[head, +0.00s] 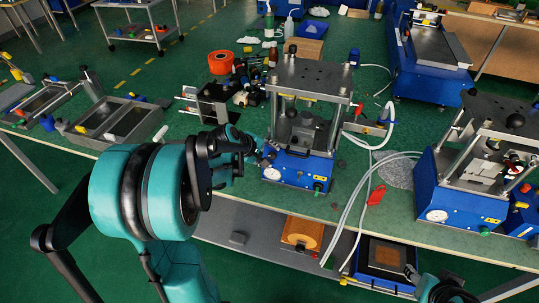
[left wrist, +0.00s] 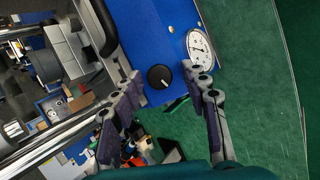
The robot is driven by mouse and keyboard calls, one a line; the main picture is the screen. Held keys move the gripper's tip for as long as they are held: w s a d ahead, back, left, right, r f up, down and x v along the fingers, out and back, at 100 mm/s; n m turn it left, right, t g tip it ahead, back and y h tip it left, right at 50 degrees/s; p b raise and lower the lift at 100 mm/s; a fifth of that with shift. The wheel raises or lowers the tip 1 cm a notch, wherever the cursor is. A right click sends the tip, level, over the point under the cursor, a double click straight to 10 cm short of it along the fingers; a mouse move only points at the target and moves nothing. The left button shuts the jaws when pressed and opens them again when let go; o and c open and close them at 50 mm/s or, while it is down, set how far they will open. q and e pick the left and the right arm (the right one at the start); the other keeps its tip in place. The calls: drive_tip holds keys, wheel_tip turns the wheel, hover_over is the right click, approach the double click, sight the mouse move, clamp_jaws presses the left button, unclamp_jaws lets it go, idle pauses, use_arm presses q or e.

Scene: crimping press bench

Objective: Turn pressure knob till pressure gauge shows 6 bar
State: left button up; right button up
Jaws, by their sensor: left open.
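The blue press (head: 290,168) stands on the green bench in the middle of the head view. Its round white pressure gauge (head: 271,174) is low on the front and also shows in the left wrist view (left wrist: 199,45); I cannot read its value. The black pressure knob (left wrist: 160,77) with a white mark is on the blue panel in the left wrist view. My left gripper (left wrist: 163,73) is open, its fingers on either side of the knob in the picture; I cannot tell if they touch it.
A second blue press (head: 460,203) stands to the right. White hoses (head: 350,212) hang over the bench edge beside a red tag (head: 376,195). Part of my right arm shows at the bottom right.

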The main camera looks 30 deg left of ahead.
use_arm(q)
drive_tip(key=v, duration=0.8)
drive_tip(key=shift+f, duration=0.1)
idle(0.3)
drive_tip(key=s+d+m+y, duration=0.2)
drive_tip(key=s+d+m, duration=1.2)
drive_tip(key=d+m, duration=0.2)
drive_tip(key=shift+d+f+m+g, duration=0.25)
drive_tip(key=shift+d+m+g, duration=0.05)
drive_tip(key=shift+d, duration=0.45)
drive_tip(key=shift+s, duration=0.15)
idle(2.0)
